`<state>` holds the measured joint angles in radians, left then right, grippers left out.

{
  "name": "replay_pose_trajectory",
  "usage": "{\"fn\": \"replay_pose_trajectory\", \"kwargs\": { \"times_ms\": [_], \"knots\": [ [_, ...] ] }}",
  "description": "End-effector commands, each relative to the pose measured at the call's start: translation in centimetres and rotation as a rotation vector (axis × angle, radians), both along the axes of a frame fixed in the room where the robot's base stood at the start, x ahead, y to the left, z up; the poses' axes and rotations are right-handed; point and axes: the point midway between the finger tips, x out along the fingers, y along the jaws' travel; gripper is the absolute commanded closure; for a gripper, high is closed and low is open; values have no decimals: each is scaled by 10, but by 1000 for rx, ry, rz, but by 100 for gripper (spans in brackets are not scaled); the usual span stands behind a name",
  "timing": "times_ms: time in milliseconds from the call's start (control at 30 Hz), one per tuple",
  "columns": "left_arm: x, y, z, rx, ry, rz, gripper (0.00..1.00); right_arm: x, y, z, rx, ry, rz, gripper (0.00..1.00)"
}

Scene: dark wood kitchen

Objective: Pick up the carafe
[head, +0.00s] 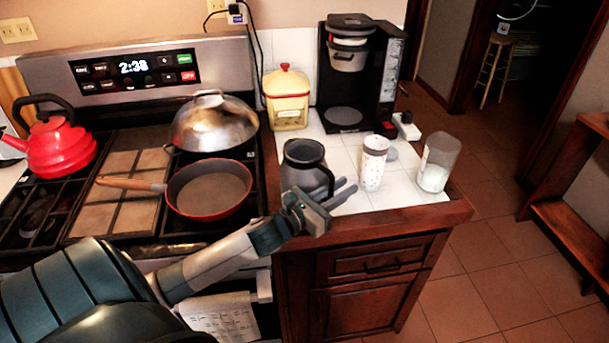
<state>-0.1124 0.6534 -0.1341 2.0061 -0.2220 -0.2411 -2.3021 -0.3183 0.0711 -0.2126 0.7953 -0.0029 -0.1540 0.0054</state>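The carafe (303,158) is a dark grey, open-topped jug standing upright on the white tiled counter, just right of the stove. Its handle is on its right side, and its lower part is partly hidden by my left gripper. My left gripper (346,190) is at the counter's front edge, in front of and slightly right of the carafe. Its grey fingers point right and are spread apart with nothing seen between them. I cannot tell whether it touches the carafe. My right gripper is not in view.
A patterned cup (373,165) and a clear glass (438,163) stand right of the carafe. Behind are a yellow canister (287,99) and a black coffee maker (384,75). A red pan (209,190), domed lid (214,122) and red kettle (60,147) sit on the stove.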

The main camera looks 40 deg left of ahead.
Motion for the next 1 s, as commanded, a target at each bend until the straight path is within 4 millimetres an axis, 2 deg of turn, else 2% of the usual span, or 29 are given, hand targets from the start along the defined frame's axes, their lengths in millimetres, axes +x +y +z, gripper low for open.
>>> {"fn": "replay_pose_trajectory", "kwargs": {
  "times_ms": [200,233,300,333,1000],
  "knots": [
    [0,0,0,0,0,0,79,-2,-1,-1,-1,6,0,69],
    [0,0,0,0,0,0,81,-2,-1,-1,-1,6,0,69],
    [0,0,0,0,0,0,98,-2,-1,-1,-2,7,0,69],
    [0,0,0,0,0,0,100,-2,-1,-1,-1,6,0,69],
    [0,0,0,-1,0,0,100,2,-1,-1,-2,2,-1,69]
  ]
}}
